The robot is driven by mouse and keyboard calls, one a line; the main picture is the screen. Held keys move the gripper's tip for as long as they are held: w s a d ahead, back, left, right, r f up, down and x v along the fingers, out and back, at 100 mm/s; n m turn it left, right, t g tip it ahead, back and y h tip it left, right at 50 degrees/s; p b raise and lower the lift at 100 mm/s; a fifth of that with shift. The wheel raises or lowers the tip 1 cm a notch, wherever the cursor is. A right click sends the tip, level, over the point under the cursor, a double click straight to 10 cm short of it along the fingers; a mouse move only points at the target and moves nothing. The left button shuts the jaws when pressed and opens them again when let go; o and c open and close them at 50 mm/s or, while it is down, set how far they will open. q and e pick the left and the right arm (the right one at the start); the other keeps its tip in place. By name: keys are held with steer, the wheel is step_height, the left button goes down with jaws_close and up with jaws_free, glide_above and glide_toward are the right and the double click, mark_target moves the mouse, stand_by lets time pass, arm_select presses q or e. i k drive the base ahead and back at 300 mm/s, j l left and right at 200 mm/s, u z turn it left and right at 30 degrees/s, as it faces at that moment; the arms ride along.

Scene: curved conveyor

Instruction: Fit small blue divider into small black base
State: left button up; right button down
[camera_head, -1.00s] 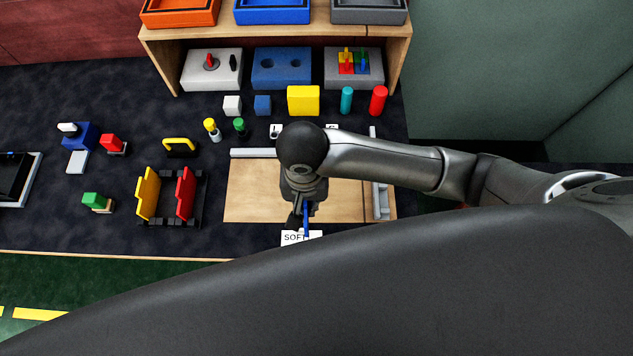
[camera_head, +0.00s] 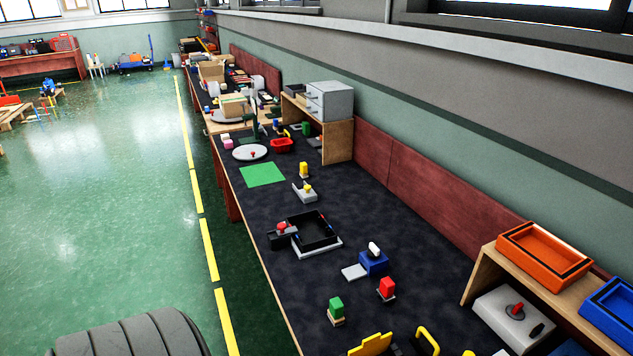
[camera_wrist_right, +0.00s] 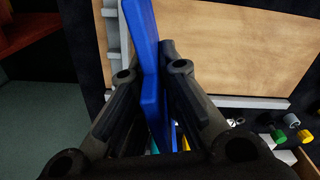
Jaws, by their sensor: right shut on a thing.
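My right gripper (camera_wrist_right: 152,74) shows only in the right wrist view, shut on a blue divider (camera_wrist_right: 146,45). The divider is a thin blue plate that stands out between the two black fingers and runs past the top edge. In the head view a yellow notched divider (camera_head: 374,345) is cut off by the bottom edge. The black base under it is out of frame or too little shown to tell. My left gripper is not in view.
In the right wrist view a wooden board (camera_wrist_right: 230,45) with grey edge strips lies beyond the gripper. On the bench stand a black square frame (camera_head: 335,237), a blue block (camera_head: 374,264), a red block (camera_head: 387,287) and a green block (camera_head: 336,306). A shelf holds an orange tray (camera_head: 545,240).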

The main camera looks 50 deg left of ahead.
mark_target(314, 239)
steer(key=j+u, duration=0.1)
steer(key=j, duration=0.45)
steer(key=i+j, duration=0.1)
steer(key=j, duration=0.4)
steer(key=i+j+u, duration=0.15)
steer(key=j, duration=0.4)
steer(key=k, duration=0.05)
